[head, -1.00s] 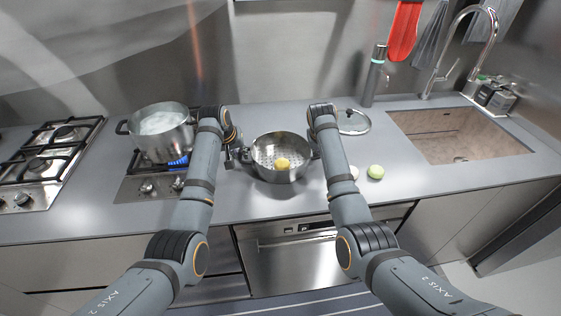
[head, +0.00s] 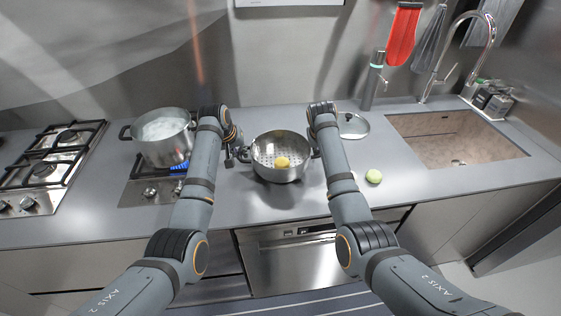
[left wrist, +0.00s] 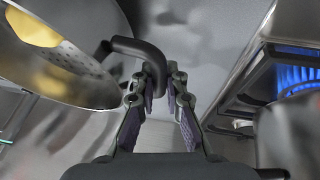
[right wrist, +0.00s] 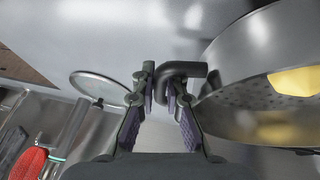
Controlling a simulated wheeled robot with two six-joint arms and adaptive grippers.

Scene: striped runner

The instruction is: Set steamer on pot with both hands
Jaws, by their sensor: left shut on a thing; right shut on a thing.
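The steamer (head: 270,172) is a metal pan with a perforated floor and two dark side handles. A yellow piece (head: 282,162) lies in it. It hangs roughly level above the counter, with a shadow below. My left gripper (left wrist: 160,82) is shut on its left handle (left wrist: 136,47). My right gripper (right wrist: 162,85) is shut on its right handle (right wrist: 185,68). In the head view, my forearms partly cover both grips. The pot (head: 165,151) stands on the lit burner at left, open, with pale, cloudy contents. It is left of my left gripper, apart from the steamer.
A blue flame (head: 180,168) burns under the pot. A second gas hob (head: 45,165) is at far left. A glass lid (head: 353,125) and a green round item (head: 374,176) lie right of my right arm. The sink (head: 460,150) is at right.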

